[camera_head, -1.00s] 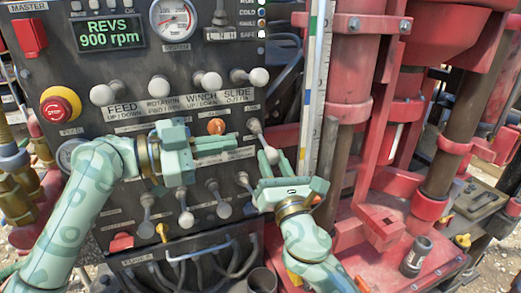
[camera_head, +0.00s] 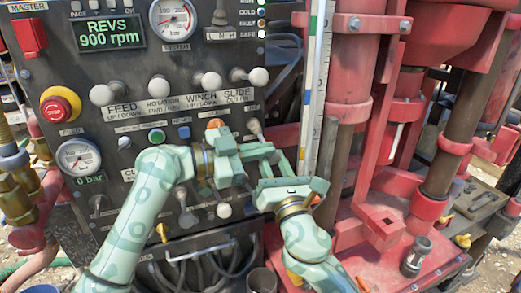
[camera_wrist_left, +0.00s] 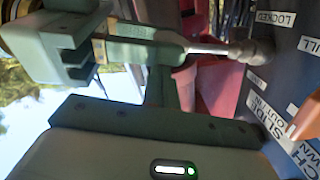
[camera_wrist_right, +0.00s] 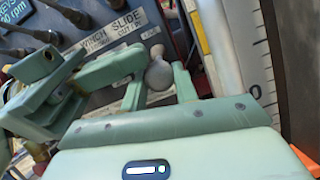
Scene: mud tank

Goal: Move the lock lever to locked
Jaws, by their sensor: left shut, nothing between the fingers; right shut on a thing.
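The lock lever (camera_head: 254,127) is a short metal shaft on the right edge of the control panel; its lower end is hidden behind my grippers in the head view. In the left wrist view its shaft (camera_wrist_left: 215,48) sticks out from the panel near a LOCKED label (camera_wrist_left: 275,18). In the right wrist view its grey ball knob (camera_wrist_right: 158,76) sits between the fingers of my right gripper (camera_wrist_right: 160,88), which is shut on it. My left gripper (camera_head: 272,151) is shut and empty, its fingertips beside the knob, close to the right gripper's fingers; contact is unclear.
More ball-knobbed levers, such as the slide lever (camera_head: 258,77), stand above on the panel. An emergency stop (camera_head: 60,105) is at the left. A ruled upright strip (camera_head: 312,90) and the red mast (camera_head: 350,60) stand close right of the grippers.

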